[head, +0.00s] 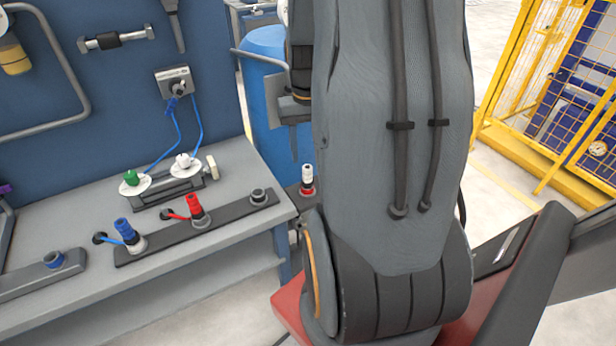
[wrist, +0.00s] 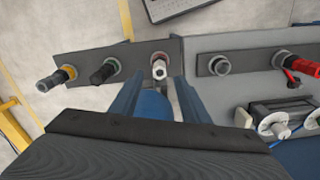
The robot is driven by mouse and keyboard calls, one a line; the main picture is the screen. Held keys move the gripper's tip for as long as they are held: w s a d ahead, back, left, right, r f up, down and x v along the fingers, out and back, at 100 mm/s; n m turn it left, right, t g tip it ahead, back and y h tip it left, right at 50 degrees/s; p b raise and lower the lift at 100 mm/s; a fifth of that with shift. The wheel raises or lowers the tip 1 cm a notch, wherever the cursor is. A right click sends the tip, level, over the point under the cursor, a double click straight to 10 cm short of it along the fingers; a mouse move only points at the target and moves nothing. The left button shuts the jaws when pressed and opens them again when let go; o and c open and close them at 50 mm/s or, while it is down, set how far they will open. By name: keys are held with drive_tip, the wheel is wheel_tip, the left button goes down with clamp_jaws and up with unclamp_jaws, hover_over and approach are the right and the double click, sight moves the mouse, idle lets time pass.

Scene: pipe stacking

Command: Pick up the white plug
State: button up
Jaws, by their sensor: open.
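The white plug (head: 307,176) stands upright in a red-ringed socket on a dark plate, just right of the bench's end in the head view. It also shows in the wrist view (wrist: 159,69), the rightmost of three plugs on its plate. My gripper (wrist: 158,95) is open and empty. In the wrist view the plug appears between the two fingertips, at their far ends; I see no contact. In the head view my gripper (head: 294,122) points down above and slightly left of the plug, partly hidden by my arm.
A black plug (wrist: 104,72) and a yellow-ringed plug (wrist: 58,77) share the white plug's plate. The bench (head: 220,240) holds a red plug (head: 196,209), a blue plug (head: 126,231) and an empty socket (head: 258,196). A blue barrel (head: 265,95) stands behind.

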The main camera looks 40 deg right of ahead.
sight(307, 167)
drive_tip(key=shift+f+p, duration=1.05)
drive_tip(key=shift+f, duration=2.65)
clamp_jaws()
